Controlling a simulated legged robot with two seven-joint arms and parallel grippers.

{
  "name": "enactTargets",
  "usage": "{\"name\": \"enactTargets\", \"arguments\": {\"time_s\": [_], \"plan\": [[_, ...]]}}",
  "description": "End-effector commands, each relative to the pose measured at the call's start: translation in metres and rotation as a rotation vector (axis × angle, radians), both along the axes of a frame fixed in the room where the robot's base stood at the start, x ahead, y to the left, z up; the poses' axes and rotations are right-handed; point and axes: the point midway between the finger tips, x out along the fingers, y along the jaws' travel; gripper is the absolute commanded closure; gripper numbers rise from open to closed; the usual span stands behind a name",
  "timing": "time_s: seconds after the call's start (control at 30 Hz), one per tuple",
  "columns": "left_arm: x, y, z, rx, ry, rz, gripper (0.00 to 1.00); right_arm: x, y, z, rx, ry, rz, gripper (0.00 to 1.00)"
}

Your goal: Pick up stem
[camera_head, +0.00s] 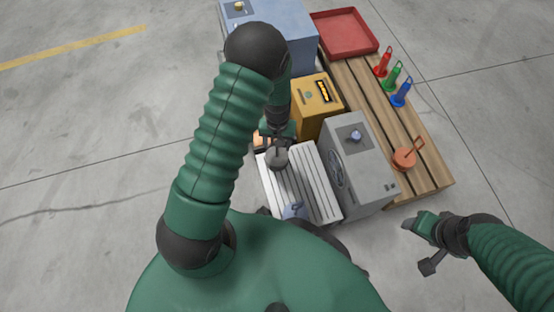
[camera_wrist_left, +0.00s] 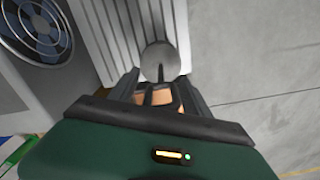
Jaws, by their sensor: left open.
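A grey round piece (camera_head: 277,156) with a thin dark upright part sits by the end of the white slatted panel (camera_head: 302,180); I cannot tell for sure that it is the stem. My left gripper (camera_head: 273,143) is right beside it, partly hidden by my arm. In the left wrist view the grey round piece (camera_wrist_left: 160,60) lies just beyond my open left fingers (camera_wrist_left: 163,83). Orange-tan blocks (camera_wrist_left: 155,97) show between these fingers, and I cannot tell whether they touch. My right gripper (camera_head: 422,243) is at the lower right, away from the objects.
A grey box with a fan (camera_head: 362,165) and a yellow box (camera_head: 316,105) stand beside the panel. A blue box (camera_head: 283,22), a red tray (camera_head: 345,33), red, green and blue stemmed pieces (camera_head: 392,78) and an orange piece (camera_head: 404,158) are around the wooden pallet (camera_head: 430,175).

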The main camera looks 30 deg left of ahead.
Motion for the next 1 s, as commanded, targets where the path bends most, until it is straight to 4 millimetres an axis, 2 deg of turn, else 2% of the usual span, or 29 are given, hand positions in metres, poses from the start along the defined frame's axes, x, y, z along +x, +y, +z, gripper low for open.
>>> {"name": "enactTargets", "arguments": {"time_s": [0.03,0.27,0.7,1.0], "plan": [[0.0001,0.0000,-0.0144,0.000,0.000,0.000,0.43,0.0000,0.0001,-0.0119,0.000,0.000,0.000,0.40],[0.0004,-0.0002,-0.0122,0.000,-0.001,0.000,0.43,0.0002,0.0001,-0.0087,0.000,-0.001,0.000,0.40],[0.0005,-0.0004,-0.0124,0.000,-0.001,-0.001,1.00,0.0002,0.0001,-0.0087,0.000,-0.001,0.000,0.40],[0.0006,-0.0004,-0.0124,0.000,-0.001,-0.001,1.00,0.0001,0.0001,-0.0088,0.000,0.000,0.000,0.40]]}}
